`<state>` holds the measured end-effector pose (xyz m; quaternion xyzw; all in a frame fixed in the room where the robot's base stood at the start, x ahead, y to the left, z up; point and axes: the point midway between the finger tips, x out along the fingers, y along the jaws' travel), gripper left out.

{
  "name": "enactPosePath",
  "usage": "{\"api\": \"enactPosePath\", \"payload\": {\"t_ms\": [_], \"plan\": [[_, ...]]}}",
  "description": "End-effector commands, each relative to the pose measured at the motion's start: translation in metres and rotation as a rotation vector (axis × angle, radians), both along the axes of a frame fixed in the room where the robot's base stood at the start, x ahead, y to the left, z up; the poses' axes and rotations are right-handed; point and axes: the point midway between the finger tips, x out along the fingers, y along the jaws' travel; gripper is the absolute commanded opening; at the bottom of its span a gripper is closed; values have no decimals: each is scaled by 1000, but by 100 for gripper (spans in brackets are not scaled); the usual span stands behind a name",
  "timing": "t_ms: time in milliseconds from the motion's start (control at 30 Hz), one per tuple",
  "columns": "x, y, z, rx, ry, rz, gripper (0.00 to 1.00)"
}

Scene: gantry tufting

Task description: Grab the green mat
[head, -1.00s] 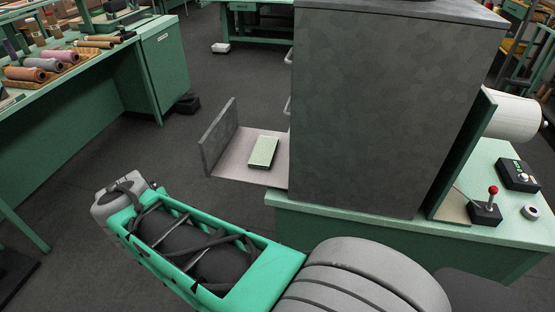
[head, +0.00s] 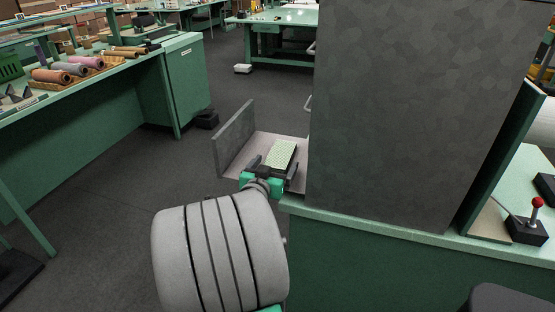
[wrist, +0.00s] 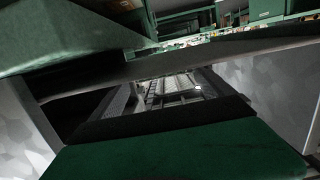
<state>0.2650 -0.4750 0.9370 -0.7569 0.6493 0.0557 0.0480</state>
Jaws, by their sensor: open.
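The green mat (head: 283,153) is a small pale green rectangle lying on a shallow tray (head: 262,145) beside the big grey cabinet. In the head view my gripper (head: 273,166) is at the near end of the mat, its two dark fingers spread apart, one toward each side of it. The fingers appear empty; whether they touch the mat or tray I cannot tell. The near end of the mat is partly hidden by my gripper. The wrist view is dark and close, and I cannot make out the mat there for sure.
The tray has an upright grey wall (head: 235,138) on its left. The tall grey cabinet (head: 410,110) rises close on its right, on a green bench (head: 380,240). A joystick box (head: 527,225) stands at the right. Open floor lies to the left.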

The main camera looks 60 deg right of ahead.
Motion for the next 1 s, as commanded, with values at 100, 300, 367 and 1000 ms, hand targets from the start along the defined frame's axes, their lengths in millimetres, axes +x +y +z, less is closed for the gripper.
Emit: {"api": "enactPosePath", "payload": {"t_ms": [100, 300, 367, 1000], "plan": [[3, -16, -2, 2, 2, -2, 92], [12, -49, -8, 4, 2, -1, 92], [14, -55, -9, 3, 1, 2, 92], [15, -57, -9, 3, 1, 4, 58]]}}
